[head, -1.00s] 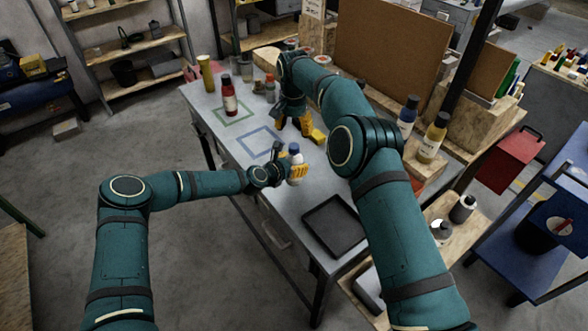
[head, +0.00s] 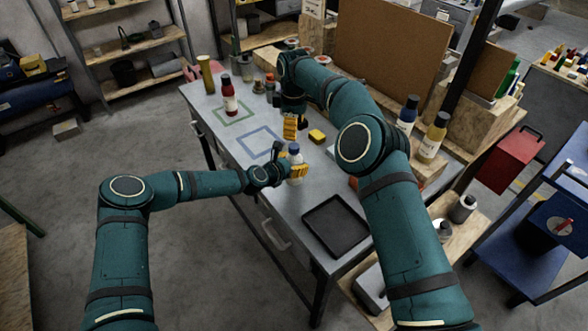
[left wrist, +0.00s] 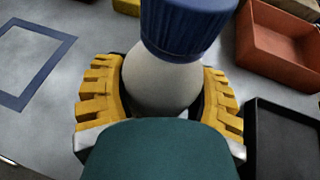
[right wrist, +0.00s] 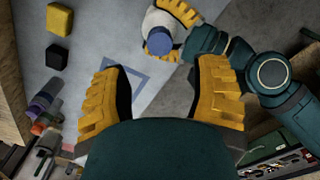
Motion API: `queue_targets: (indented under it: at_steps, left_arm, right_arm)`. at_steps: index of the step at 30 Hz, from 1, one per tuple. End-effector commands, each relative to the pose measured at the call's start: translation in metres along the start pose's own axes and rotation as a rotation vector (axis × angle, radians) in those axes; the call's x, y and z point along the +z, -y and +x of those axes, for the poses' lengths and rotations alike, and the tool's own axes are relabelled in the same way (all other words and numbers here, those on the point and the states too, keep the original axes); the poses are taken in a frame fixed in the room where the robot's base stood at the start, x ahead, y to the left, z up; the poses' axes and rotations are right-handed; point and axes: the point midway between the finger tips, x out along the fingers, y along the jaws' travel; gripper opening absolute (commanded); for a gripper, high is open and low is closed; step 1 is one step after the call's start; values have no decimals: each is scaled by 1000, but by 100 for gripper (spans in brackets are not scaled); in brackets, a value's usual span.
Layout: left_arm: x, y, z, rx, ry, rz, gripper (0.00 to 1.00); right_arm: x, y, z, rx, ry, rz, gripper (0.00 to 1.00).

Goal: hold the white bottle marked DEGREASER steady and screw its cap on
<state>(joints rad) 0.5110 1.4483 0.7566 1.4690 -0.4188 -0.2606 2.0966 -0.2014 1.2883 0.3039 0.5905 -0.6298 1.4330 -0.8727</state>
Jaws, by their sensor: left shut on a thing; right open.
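The white bottle (head: 295,159) stands upright with its blue cap (head: 294,147) on its top. In the left wrist view the bottle (left wrist: 160,85) is between the yellow fingers, and the cap (left wrist: 186,28) sits over its neck. I cannot tell how tightly the cap is seated, and no label is readable. My left gripper (head: 298,172) is shut on the bottle's body. My right gripper (head: 290,127) is open and empty, a little beyond the bottle and apart from the cap. In the right wrist view the cap (right wrist: 159,41) shows ahead of its spread fingers.
A yellow block (head: 317,136) lies right of my right gripper. A black tray (head: 335,226) lies near the bench's front end. A red bottle (head: 230,98) stands by the green outline. The blue square outline (head: 260,142) is empty. An orange bin (left wrist: 282,45) is right of the bottle.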

Motion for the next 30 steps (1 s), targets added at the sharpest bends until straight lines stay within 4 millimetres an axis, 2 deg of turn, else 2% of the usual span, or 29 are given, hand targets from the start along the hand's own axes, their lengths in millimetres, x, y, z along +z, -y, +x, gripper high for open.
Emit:
queue_targets:
  at_steps: [6, 17, 22, 30]
  left_arm:
    - [0, 0, 0, 0, 1, 0, 0]
    - [0, 0, 0, 0, 1, 0, 0]
    - [0, 0, 0, 0, 1, 0, 0]
    - [0, 0, 0, 0, 1, 0, 0]
  right_arm:
    - [0, 0, 0, 0, -1, -95, 60]
    - [0, 0, 2, 0, -1, -97, 60]
    - [1, 0, 17, -1, 0, -97, 60]
    - [0, 0, 57, -1, -1, -97, 60]
